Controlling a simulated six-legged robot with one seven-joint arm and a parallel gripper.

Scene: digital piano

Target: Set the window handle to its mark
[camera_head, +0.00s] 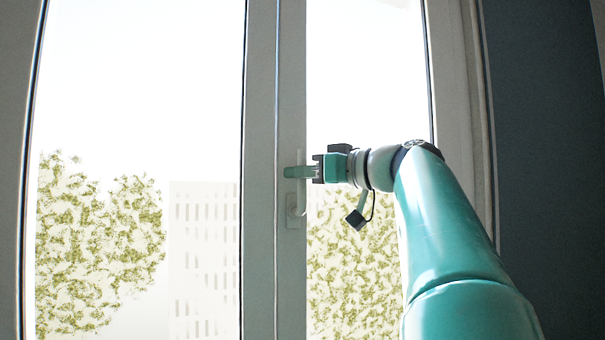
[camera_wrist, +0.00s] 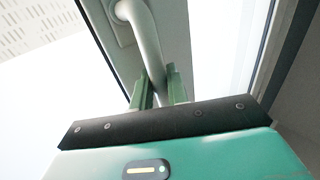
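The window handle (camera_head: 301,196) is a pale bar on the middle frame post. It stands roughly upright, with its base plate (camera_head: 295,211) at the lower end. In the wrist view the handle (camera_wrist: 148,38) curves out of its plate and runs down between my green fingers. My gripper (camera_head: 301,171) is at the handle's upper part, with the fingers across it. In the wrist view my gripper (camera_wrist: 159,85) has one finger on each side of the bar, close against it, and appears shut on it. I cannot make out a mark.
The window post (camera_head: 262,270) runs top to bottom behind the handle, with bright glass on both sides. A dark wall (camera_head: 545,150) is at the right. Trees and a pale building show outside. My arm comes in from the lower right.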

